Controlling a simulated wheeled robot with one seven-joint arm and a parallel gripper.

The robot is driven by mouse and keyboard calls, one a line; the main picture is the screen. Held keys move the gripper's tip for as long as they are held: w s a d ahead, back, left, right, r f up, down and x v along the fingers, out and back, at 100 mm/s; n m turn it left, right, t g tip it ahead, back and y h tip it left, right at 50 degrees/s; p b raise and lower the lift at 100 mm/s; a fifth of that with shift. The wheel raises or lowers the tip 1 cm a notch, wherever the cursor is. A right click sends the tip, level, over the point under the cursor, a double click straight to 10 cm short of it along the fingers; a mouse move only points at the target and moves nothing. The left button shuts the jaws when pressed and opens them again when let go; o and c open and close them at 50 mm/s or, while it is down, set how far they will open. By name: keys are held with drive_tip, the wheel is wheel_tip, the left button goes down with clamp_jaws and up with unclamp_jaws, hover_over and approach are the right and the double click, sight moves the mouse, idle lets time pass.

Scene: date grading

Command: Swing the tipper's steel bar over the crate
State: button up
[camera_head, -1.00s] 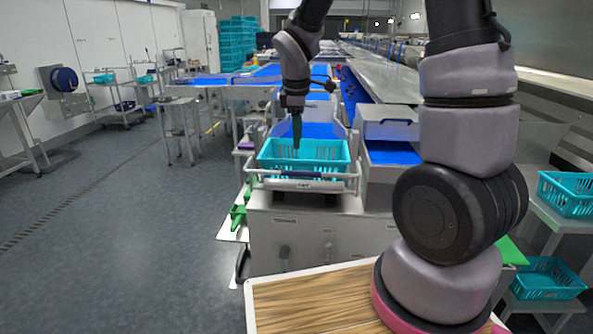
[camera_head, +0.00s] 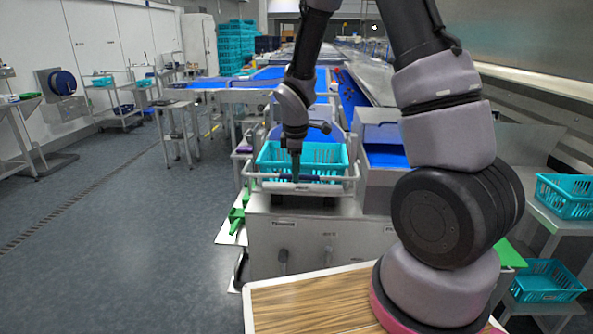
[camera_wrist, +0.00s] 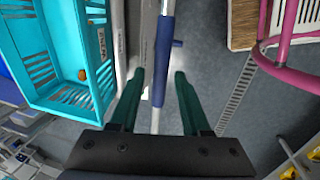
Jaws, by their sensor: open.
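The tipper's steel bar (camera_head: 272,187) runs along the near side of the turquoise crate (camera_head: 338,155), not over it. In the wrist view the bar (camera_wrist: 167,7) has a blue sleeve (camera_wrist: 162,65) on its middle. My gripper (camera_head: 294,180) points down at the bar, in front of the crate. In the wrist view my gripper (camera_wrist: 160,75) is open, with one green finger on each side of the sleeve and gaps on both sides. How deep the fingers reach around it is hard to tell. The crate's rim (camera_wrist: 67,108) is left of the fingers, with a small brown date (camera_wrist: 82,75) inside.
The tipper's grey housing (camera_head: 310,240) stands below the crate. A grey box (camera_head: 385,135) stands right of it. More turquoise crates (camera_head: 565,197) sit on a rack at the right. The floor (camera_head: 140,250) at the left is clear.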

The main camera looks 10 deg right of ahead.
clamp_jaws()
idle(1.4)
